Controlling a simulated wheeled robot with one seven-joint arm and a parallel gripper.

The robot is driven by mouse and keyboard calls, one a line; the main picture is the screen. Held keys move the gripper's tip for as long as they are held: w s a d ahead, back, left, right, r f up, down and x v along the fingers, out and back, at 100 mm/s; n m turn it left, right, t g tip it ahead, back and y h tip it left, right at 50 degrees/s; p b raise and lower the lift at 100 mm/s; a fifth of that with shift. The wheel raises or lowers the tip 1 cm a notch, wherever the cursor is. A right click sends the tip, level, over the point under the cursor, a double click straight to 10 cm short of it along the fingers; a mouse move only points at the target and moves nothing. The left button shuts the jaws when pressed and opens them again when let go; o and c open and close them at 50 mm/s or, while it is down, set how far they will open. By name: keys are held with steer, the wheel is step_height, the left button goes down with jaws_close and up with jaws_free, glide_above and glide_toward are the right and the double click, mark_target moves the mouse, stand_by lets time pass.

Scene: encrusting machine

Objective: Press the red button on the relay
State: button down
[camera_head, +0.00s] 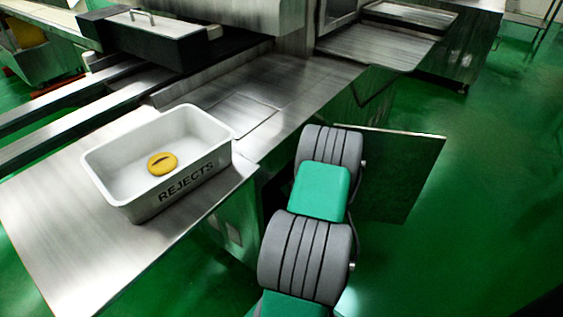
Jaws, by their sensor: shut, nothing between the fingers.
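No relay and no red button show in this view. My arm, with its grey ribbed joints and green links, reaches from the bottom edge up to the side of the steel machine. Its far end goes out of sight beyond the top grey joint, beside an open dark panel door (400,178). My gripper is hidden, so its fingers and anything near them cannot be seen.
A white bin marked REJECTS (125,190) stands on the steel table (60,240) left of my arm, with a yellow round piece (162,163) in it. Steel machine surfaces (285,85) run behind. Green floor (490,180) is clear at the right.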

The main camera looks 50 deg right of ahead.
steer(key=shift+w, duration=0.1)
stand_by(0.5)
steer(key=shift+w, duration=0.35)
steer(key=shift+w, duration=0.35)
stand_by(0.5)
steer(key=shift+s+b, duration=0.7)
steer(key=shift+s, duration=0.05)
steer(key=s+b, duration=0.1)
steer(key=s, duration=0.2)
steer(key=s+b, duration=0.1)
steer(key=s, duration=0.1)
steer(key=shift+d+b, duration=0.25)
steer(key=shift+b, duration=0.1)
